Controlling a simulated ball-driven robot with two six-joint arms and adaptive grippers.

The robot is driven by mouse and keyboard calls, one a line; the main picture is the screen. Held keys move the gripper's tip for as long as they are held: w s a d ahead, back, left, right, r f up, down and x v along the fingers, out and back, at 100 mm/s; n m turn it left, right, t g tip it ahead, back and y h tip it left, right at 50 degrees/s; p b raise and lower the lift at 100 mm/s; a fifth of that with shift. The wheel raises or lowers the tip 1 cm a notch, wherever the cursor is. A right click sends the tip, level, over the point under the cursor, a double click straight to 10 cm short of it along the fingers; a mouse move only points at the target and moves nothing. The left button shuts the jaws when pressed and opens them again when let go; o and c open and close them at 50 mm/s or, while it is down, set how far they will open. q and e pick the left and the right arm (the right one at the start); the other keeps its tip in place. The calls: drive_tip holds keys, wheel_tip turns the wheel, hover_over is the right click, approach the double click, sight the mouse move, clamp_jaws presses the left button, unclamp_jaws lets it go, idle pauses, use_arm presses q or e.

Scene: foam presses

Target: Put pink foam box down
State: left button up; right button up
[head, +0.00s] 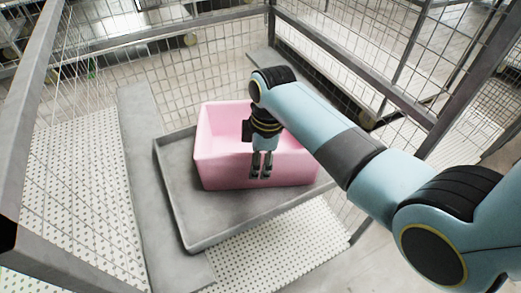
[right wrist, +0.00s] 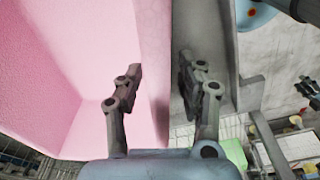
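The pink foam box (head: 220,165) is an open-topped box that sits in the grey tray (head: 172,190) in the head view. In the right wrist view the pink foam box (right wrist: 60,60) fills the left side, with its wall running up the middle. My right gripper (head: 261,172) is at the box's near wall in the head view. In the right wrist view its two fingers (right wrist: 163,95) are spread apart, one over the pink side and one over the grey side. No contact with the wall can be made out. My left gripper is not in view.
Wire mesh fencing with grey posts (head: 272,22) stands behind and to the sides. A grey beam (head: 150,160) runs left of the tray. White perforated panels (head: 75,190) lie left and in front. The tray has bare room left of and in front of the box.

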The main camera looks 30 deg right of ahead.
drive_tip(key=r, duration=0.7)
drive_tip(key=d+r, duration=0.1)
drive_tip(key=r, duration=0.3)
drive_tip(key=shift+s+d+r, duration=0.1)
drive_tip(key=shift+s+r, duration=0.05)
drive_tip(key=shift+s, duration=0.15)
